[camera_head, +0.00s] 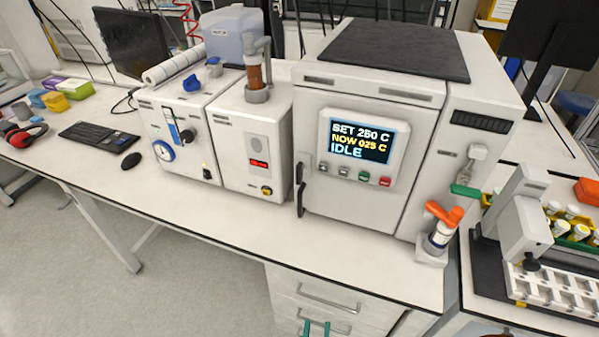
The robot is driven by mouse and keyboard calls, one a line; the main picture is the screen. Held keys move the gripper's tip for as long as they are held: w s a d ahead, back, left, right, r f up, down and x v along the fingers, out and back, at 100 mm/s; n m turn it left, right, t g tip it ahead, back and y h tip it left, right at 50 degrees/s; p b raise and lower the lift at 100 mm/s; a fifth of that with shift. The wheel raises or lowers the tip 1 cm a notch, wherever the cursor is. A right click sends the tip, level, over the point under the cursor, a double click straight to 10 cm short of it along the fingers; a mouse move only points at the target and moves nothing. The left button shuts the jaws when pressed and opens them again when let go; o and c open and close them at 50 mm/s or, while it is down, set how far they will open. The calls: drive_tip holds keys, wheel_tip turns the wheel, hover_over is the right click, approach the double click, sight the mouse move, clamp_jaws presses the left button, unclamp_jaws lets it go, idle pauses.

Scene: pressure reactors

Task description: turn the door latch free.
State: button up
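The grey-white oven-like reactor (345,215) stands on the bench in the middle, with its front door closed. A black upright handle, which looks like the door latch (300,192), sits at the left edge of the door. The door's display (360,138) reads SET 250 C, NOW 025 C, IDLE. My gripper (317,328) shows only as two teal fingertips at the bottom edge. They are apart with nothing seen between them, in front of the drawers and well below the latch. The rest of the gripper is out of frame.
A white unit with a brown column (255,77) stands close to the left of the latch. An orange-handled valve (440,225) stands right of the door. Drawers (325,300) are under the bench. The bench strip before the door is clear.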

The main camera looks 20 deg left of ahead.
drive_tip(key=w+a+r, duration=0.4)
drive_tip(key=w, duration=0.5)
drive_tip(key=m+t+h, duration=0.2)
drive_tip(key=m+h, duration=0.1)
drive_tip(key=m, duration=0.1)
approach(299, 175)
drive_tip(key=w, duration=1)
drive_tip(key=shift+f, duration=0.2)
drive_tip(key=shift+w+d, duration=0.15)
drive_tip(key=shift+w, duration=0.3)
clamp_jaws()
